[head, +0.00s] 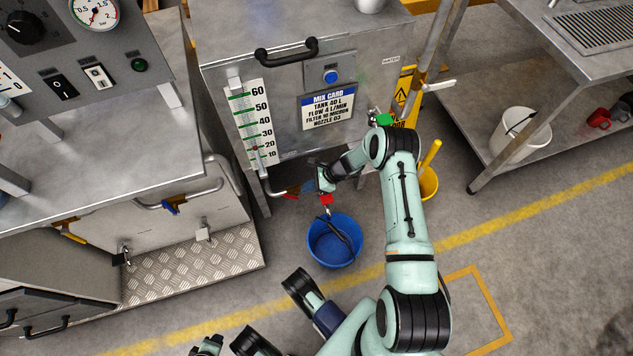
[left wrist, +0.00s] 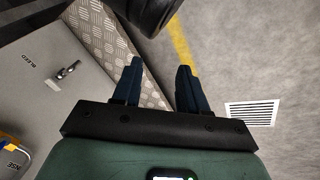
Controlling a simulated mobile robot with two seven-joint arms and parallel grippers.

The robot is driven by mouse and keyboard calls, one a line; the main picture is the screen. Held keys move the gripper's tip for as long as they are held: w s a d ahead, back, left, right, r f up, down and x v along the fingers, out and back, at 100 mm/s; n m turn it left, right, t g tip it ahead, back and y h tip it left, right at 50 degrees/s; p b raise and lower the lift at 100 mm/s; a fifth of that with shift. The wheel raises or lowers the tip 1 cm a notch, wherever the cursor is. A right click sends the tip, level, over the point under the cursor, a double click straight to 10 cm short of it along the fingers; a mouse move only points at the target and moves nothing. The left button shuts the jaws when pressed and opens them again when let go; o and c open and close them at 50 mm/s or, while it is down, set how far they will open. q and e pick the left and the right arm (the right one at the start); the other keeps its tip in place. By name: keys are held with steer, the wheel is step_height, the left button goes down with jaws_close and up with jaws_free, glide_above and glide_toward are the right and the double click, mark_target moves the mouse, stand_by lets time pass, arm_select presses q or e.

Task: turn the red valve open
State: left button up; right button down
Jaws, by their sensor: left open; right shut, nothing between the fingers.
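A small red valve part (head: 326,199) sits at the front of the steel tank, just above the blue bucket (head: 334,240). I cannot tell from here which way either is turned. My right gripper (head: 321,183) is beside the red part, pointing down and left, shut with nothing held. Its fingertips are small, and I cannot tell whether they touch the red part. My left gripper (left wrist: 158,80) is open and empty over the floor and tread plate in the left wrist view.
The steel tank carries a mix card (head: 328,108) and a level gauge (head: 255,125). A yellow bucket (head: 428,185) stands to the right, behind my right arm. A blue-handled valve (head: 170,208) is at the left.

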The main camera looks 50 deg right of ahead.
mark_target(290, 196)
steer(key=x, duration=0.3)
steer(key=b+x, duration=0.1)
steer(key=x, duration=0.1)
steer(key=shift+w+a+r, duration=0.2)
steer(key=shift+w+a, duration=0.1)
steer(key=shift+w, duration=0.05)
arm_select(q)
steer(key=shift+g, duration=0.7)
steer(key=s+f, duration=0.3)
steer(key=shift+s+a, duration=0.2)
steer(key=shift+s, duration=0.05)
steer(key=shift+w+r, duration=0.1)
steer(key=shift+r, duration=0.05)
arm_select(e)
steer(key=shift+a, duration=0.15)
